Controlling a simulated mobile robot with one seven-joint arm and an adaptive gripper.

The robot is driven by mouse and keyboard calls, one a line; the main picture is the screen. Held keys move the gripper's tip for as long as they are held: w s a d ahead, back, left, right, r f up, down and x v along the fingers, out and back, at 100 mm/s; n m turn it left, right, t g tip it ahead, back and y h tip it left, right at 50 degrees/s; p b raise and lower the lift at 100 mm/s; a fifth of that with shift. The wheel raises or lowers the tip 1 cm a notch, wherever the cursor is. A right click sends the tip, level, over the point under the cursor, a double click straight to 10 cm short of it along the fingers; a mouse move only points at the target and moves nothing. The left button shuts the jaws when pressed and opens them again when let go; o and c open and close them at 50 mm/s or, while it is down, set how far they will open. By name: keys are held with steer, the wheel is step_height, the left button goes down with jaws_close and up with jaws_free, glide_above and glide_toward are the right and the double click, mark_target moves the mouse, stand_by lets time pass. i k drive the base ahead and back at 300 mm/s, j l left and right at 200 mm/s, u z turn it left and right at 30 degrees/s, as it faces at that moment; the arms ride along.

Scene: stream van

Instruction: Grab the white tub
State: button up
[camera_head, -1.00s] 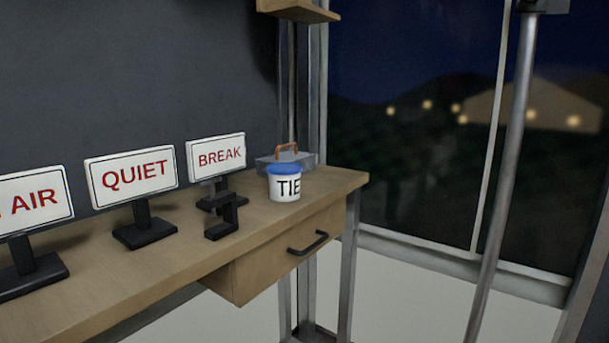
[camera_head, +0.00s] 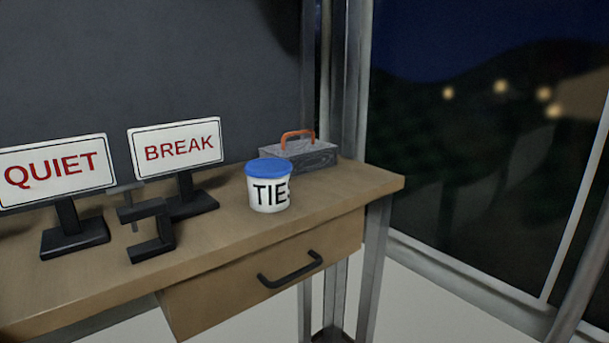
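The white tub (camera_head: 268,194) has a blue lid and black lettering that reads "TIES" or similar, its last letter turning out of sight. It stands upright on the wooden desk (camera_head: 225,222), near the right end and above the drawer. Nothing touches its front or left side. My gripper is not in view.
A grey toolbox (camera_head: 312,155) with an orange handle stands close behind the tub. To the left are a black clamp-like bracket (camera_head: 150,230), a BREAK sign (camera_head: 177,148) and a QUIET sign (camera_head: 57,172). A drawer with a black handle (camera_head: 291,272) is shut below.

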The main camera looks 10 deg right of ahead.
mark_target(268, 179)
steer(key=i+l, duration=0.1)
steer(key=l, duration=0.5)
steer(key=i+l, duration=0.1)
steer(key=l, duration=1.5)
steer(key=k, duration=0.05)
